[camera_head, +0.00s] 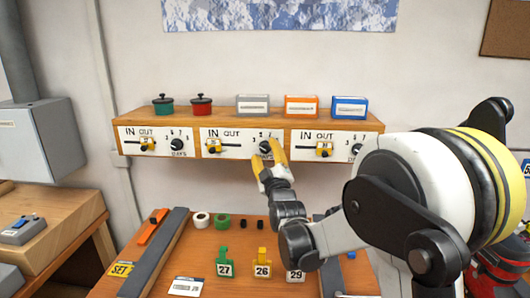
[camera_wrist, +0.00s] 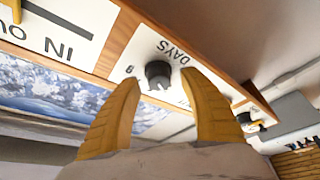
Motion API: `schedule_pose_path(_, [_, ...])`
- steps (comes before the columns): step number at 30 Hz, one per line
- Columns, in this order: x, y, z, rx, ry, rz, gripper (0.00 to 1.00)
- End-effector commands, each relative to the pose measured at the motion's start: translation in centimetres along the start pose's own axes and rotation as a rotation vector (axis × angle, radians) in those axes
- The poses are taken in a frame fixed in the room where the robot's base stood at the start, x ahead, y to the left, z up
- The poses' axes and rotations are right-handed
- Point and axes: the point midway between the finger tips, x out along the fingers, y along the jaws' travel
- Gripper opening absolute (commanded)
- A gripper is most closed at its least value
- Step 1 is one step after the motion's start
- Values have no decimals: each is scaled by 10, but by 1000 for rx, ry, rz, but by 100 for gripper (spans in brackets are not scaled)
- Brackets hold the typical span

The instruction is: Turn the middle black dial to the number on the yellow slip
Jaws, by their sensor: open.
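The middle black dial (camera_head: 265,147) is on the white middle panel of the wooden shelf, with numbers around it. In the wrist view the dial (camera_wrist: 158,74) shows tilted, with "DAYS" beside it. My gripper (camera_head: 266,154) has its yellow fingers open in front of this dial. In the wrist view the gripper (camera_wrist: 160,79) has one fingertip on each side of the dial, with gaps showing. The dial's pointed-at number is not readable. A yellow slip (camera_head: 121,269) marked "SET" lies at the left of the bench; its number is too small to read.
A yellow-handled slider (camera_head: 214,146) sits left of the middle dial. Pots and boxes stand on the shelf (camera_head: 220,119). Numbered tags, tape rolls and a grey bar (camera_head: 155,255) lie on the bench below.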

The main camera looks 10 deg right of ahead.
Motion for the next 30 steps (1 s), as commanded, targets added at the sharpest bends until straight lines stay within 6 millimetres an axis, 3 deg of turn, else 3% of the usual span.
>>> schedule_pose_path(4, [10, 0, 0, 0, 0, 0, 51])
schedule_pose_path(12, [12, 0, 0, 0, 0, 0, 51])
schedule_pose_path(13, [12, 0, 0, 0, 0, 0, 46])
schedule_pose_path(18, [12, 0, 0, 0, 0, 0, 0])
schedule_pose_path(30, [12, 0, 0, 24, 0, 10, 0])
